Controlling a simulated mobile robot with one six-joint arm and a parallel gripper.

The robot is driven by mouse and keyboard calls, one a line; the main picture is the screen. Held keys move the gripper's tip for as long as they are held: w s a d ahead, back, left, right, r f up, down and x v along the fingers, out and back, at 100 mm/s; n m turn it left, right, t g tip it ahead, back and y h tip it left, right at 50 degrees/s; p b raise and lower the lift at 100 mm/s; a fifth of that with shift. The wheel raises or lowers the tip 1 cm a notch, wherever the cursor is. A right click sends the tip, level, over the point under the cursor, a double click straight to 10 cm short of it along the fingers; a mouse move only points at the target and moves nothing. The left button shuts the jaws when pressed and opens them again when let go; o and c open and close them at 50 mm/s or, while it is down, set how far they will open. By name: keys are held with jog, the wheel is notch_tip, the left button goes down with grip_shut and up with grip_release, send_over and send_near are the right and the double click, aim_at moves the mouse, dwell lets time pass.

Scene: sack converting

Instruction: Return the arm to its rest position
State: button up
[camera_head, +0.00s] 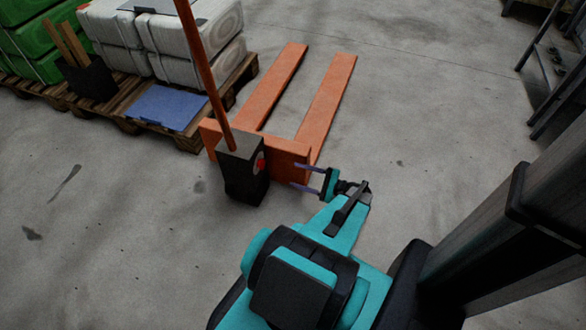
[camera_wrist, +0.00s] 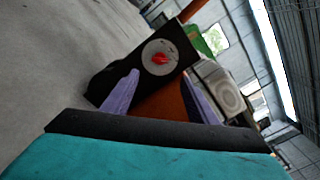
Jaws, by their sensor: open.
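My gripper (camera_head: 306,177) is at the end of the teal arm, in the middle of the head view. Its two purple fingers are spread apart with nothing between them. They point left toward the orange pallet truck (camera_head: 287,149) and its dark box (camera_head: 243,168), which carries a round plate with a red knob (camera_head: 261,164). In the wrist view the fingers (camera_wrist: 160,98) show wide apart, with the red knob (camera_wrist: 160,58) beyond them. I cannot tell the exact gap between fingers and truck.
A wooden pallet (camera_head: 188,137) at the upper left holds white sacks (camera_head: 203,27), green sacks (camera_head: 40,37), a blue sheet (camera_head: 167,107) and a dark bin (camera_head: 91,80). A dark metal frame (camera_head: 548,75) stands at the right. The concrete floor at lower left is clear.

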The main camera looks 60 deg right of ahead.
jog(key=w+a+n+g+y+p, duration=0.2)
jog(key=w+a+n+g+p, duration=0.15)
jog(key=a, duration=0.55)
jog(key=w+a+r+n+g+y+p, duration=0.15)
jog(key=a+g, duration=0.25)
jog(key=a, duration=0.4)
jog(key=w+a+n+g+y+p, duration=0.3)
jog(key=w+a+g, duration=0.1)
jog(key=a, duration=0.5)
jog(key=s+a+r+n+g+h+p, duration=0.1)
jog(key=s+a+n+g+p, duration=0.15)
jog(key=a, duration=0.35)
jog(key=s+a+r+n+g+p, duration=0.1)
jog(key=s+a+n+g+p, duration=0.15)
jog(key=a+g, duration=0.2)
jog(key=s+a+r+n+g+h+p, duration=0.4)
jog(key=s+a+r+n+h+p, duration=0.2)
jog(key=r+n+h+p, duration=0.2)
jog(key=n+h+p, duration=0.1)
jog(key=n+h, duration=0.1)
jog(key=n, duration=0.1)
jog(key=shift+s+a+p, duration=0.3)
jog(key=shift+s+a, duration=0.1)
